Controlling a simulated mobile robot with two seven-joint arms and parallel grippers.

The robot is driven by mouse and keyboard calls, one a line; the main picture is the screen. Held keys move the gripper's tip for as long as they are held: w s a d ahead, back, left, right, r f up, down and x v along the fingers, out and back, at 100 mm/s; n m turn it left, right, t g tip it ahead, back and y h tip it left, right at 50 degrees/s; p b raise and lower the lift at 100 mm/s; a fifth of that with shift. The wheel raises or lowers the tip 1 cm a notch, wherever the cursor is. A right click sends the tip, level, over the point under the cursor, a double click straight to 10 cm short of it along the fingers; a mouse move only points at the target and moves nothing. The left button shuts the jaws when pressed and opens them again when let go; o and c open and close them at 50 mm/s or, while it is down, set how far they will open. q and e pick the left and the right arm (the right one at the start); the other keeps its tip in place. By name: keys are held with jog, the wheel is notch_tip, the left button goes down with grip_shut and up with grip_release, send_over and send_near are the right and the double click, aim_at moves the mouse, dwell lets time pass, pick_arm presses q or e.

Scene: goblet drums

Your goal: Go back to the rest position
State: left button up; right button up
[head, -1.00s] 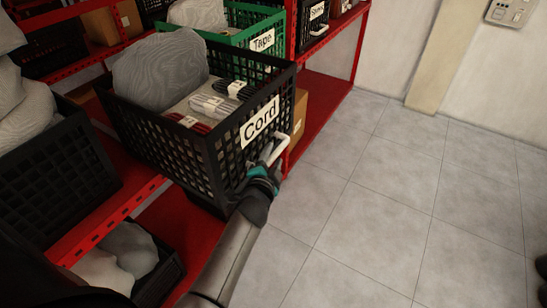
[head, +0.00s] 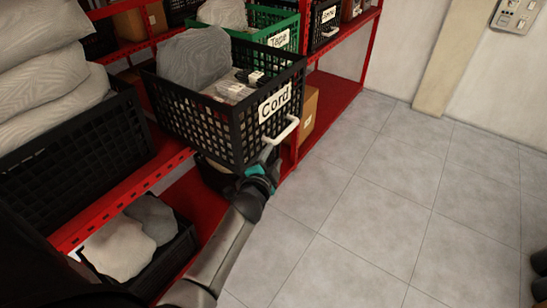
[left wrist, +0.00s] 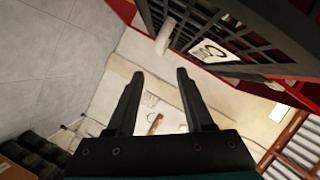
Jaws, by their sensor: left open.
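My left gripper (head: 265,165) is open, just below the white handle (head: 281,132) on the front of the black crate labelled "Cord" (head: 188,121). In the left wrist view the two fingers (left wrist: 160,75) are apart with nothing between them. The handle (left wrist: 165,38) shows there beyond the fingertips, outside the gap, with the crate's label (left wrist: 209,52) beside it. Whether a fingertip still touches the handle is unclear in the head view. The crate holds a grey sack (head: 196,60) and small packs of cord (head: 231,89). My right gripper is not in view.
The red shelf (head: 190,207) runs along the left. A black crate of sacks (head: 98,142) and a lower crate (head: 182,247) stand near my left arm. The green "Tape" crate (head: 287,24) is behind.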

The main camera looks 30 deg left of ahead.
pick_arm(q)
jog(key=shift+f, duration=0.1)
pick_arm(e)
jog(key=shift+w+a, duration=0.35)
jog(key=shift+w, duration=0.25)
